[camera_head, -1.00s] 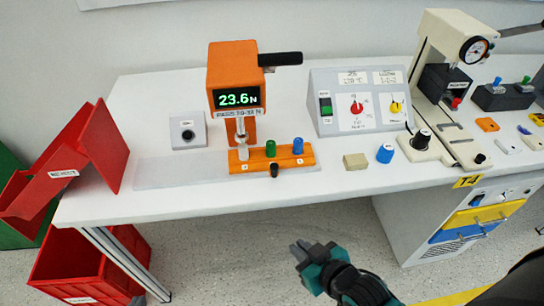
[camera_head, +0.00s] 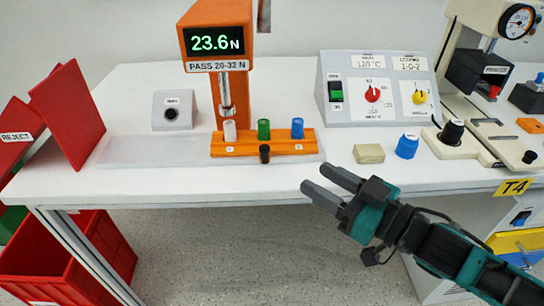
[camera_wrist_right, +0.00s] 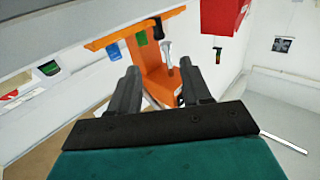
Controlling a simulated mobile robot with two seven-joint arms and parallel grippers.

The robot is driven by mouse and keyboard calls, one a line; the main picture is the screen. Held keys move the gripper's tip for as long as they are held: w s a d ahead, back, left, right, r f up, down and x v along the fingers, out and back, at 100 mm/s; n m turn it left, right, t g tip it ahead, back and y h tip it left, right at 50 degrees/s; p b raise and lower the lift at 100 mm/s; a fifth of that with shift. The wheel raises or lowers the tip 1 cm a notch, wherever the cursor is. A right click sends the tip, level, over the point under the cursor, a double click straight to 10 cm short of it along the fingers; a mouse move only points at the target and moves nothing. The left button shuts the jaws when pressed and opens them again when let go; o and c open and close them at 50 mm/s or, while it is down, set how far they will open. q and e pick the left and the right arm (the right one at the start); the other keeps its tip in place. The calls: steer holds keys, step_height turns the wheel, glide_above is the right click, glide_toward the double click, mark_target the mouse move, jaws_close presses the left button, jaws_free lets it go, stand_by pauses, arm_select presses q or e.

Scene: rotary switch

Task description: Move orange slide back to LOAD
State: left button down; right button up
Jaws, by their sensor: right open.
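The orange slide (camera_head: 280,144) sits on a pale track plate (camera_head: 150,150) at the front of the table. It carries a white, a green and a blue peg, and a black knob (camera_head: 264,153) stands at its front edge. The white peg (camera_head: 230,130) is under the plunger of the orange tester (camera_head: 215,17), whose display reads 23.6 N. My right gripper (camera_head: 331,183) is open and empty, in front of the table edge to the right of the slide. The right wrist view shows its two fingers (camera_wrist_right: 163,88) apart, with the orange slide (camera_wrist_right: 120,28) beyond them. My left gripper is not in view.
A tan block (camera_head: 369,153) and a blue knob-like piece (camera_head: 407,146) stand right of the slide. A control box (camera_head: 375,90) with red and yellow dials is behind them. A red REJECT chute (camera_head: 65,115) is at left. The floor before the table is open.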

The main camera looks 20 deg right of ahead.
mark_target(269, 150)
steer(key=b+x, duration=0.1)
steer(key=x, duration=0.9)
steer(key=shift+w+a, duration=0.1)
steer(key=shift+w, duration=0.2)
steer(key=shift+x, duration=0.85)
steer(key=shift+f, duration=0.1)
jaws_close()
